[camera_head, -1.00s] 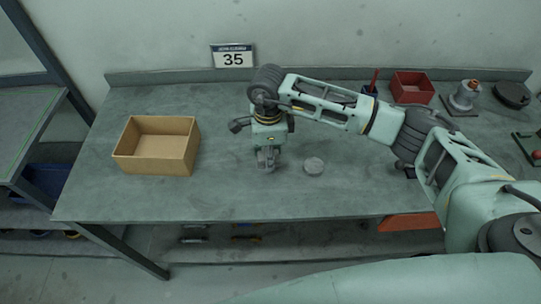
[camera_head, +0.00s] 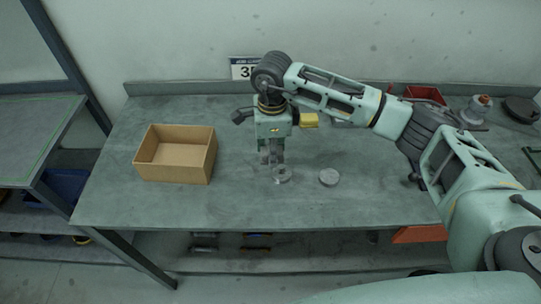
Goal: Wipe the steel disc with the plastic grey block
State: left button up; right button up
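My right gripper (camera_head: 270,155) comes in from the right and points down over the middle of the bench. Its fingers are small and dark here, and I cannot tell whether they are apart or hold anything. A round grey piece (camera_head: 282,174) with a darker centre lies right at the fingertips; I cannot tell whether they touch it. A plain flat grey disc (camera_head: 329,177) lies on the bench to the right, apart from the gripper. I cannot tell for sure which is the steel disc. No grey block is clearly visible. My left gripper is out of view.
An open cardboard box (camera_head: 176,180) stands on the left of the bench (camera_head: 120,195). A yellow object (camera_head: 309,120) shows just behind the gripper. A red bin (camera_head: 425,94), a metal part (camera_head: 478,108) and a dark round part (camera_head: 521,108) sit at the back right. The front is clear.

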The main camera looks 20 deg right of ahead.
jog(key=shift+w+a+r, duration=0.1)
jog(key=shift+r, duration=0.8)
jog(key=shift+r+p, duration=0.3)
jog(key=shift+p, duration=0.05)
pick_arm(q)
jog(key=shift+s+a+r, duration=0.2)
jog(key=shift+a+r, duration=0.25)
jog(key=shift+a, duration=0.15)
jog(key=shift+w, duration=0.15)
